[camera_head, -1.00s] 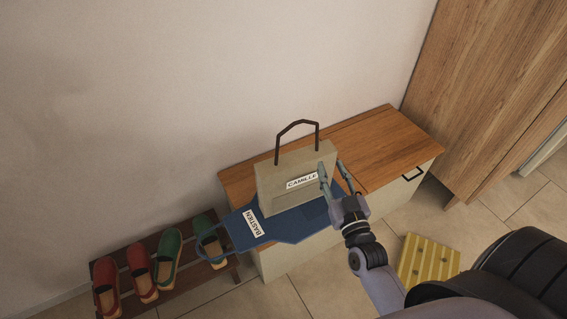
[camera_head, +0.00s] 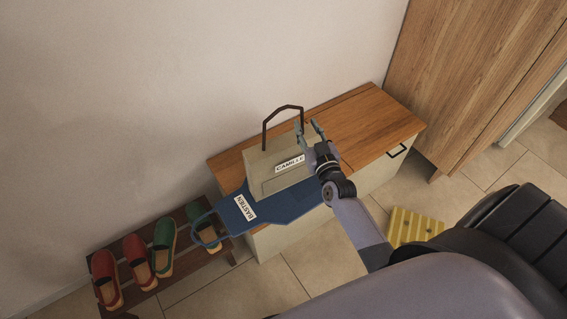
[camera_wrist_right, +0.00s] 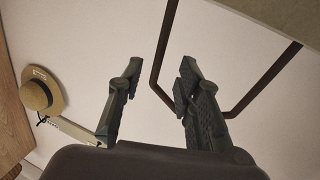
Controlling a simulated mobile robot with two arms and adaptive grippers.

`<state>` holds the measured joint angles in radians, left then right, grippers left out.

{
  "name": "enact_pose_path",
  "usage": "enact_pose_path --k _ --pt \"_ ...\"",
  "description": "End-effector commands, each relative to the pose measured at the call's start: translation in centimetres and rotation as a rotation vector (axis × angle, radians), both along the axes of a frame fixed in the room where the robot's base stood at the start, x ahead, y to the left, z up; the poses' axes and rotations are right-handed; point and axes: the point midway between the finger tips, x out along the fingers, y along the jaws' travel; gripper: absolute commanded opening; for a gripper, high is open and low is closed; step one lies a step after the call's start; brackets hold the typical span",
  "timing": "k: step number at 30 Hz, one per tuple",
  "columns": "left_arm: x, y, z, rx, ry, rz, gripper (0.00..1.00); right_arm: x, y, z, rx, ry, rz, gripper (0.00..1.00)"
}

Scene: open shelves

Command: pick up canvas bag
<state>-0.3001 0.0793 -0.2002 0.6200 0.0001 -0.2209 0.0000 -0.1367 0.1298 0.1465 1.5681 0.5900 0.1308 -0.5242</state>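The canvas bag (camera_head: 276,166) is beige, with a label reading CAMILLE and a dark stiff handle loop (camera_head: 283,109) standing up from its top. It stands upright on the wooden-topped bench. My right gripper (camera_head: 309,126) is open and empty at the right side of the bag, with its fingers up near the handle. In the right wrist view, the open fingers (camera_wrist_right: 160,72) show in front of the handle (camera_wrist_right: 161,50). One side of the handle appears between the fingertips; the right finger hides part of it. I cannot tell the depth gap. My left gripper is not in view.
A blue item (camera_head: 281,209) labelled BASTIEN lies at the bench front, below the bag. The bench top (camera_head: 372,122) is clear to the right. A shoe rack with red and green shoes (camera_head: 164,246) stands left. A tall wooden cabinet (camera_head: 470,75) stands right. A straw hat (camera_wrist_right: 41,92) shows in the wrist view.

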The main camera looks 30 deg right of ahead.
Motion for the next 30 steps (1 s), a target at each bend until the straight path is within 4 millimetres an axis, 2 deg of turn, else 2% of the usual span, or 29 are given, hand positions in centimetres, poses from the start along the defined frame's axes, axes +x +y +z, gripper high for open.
enact_pose_path --k 12,20,30 --pt "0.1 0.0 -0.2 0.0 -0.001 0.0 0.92 4.9 -1.2 -0.4 0.0 -0.001 0.001 0.32" --pt "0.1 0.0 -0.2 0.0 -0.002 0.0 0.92 5.1 -1.3 -0.5 0.0 0.0 0.0 0.32" --pt "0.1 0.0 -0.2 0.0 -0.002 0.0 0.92 5.0 -1.3 -0.4 0.0 -0.001 0.0 0.1"
